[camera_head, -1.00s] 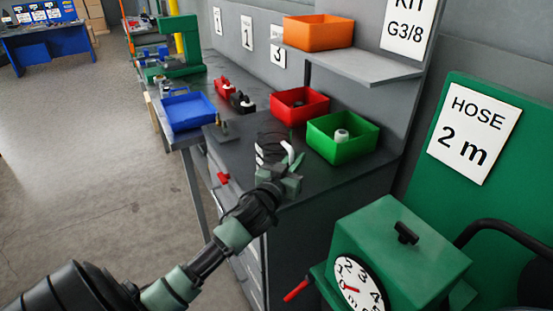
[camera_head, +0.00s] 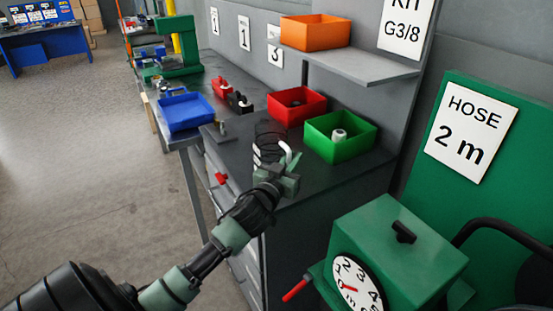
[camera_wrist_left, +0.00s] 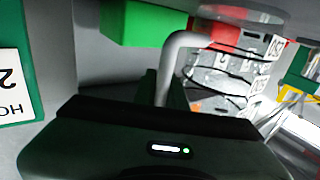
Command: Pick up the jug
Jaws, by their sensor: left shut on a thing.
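The jug (camera_head: 266,147) is clear, with dark measuring lines and a pale handle (camera_head: 289,153). It is upright at the front of the dark bench top; I cannot tell whether its base touches the bench. My left gripper (camera_head: 287,177) is shut on the handle, at the near side of the jug. In the left wrist view the pale handle (camera_wrist_left: 174,62) rises from between the fingers, which are mostly hidden. The jug's clear, marked wall (camera_wrist_left: 215,78) is beyond it. My right gripper is in neither view.
A green bin (camera_head: 341,137) and a red bin (camera_head: 297,105) stand behind the jug. A blue tray (camera_head: 186,112) is to the left. An orange bin (camera_head: 316,33) sits on the shelf above. A green box with a dial (camera_head: 398,245) stands at the near right.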

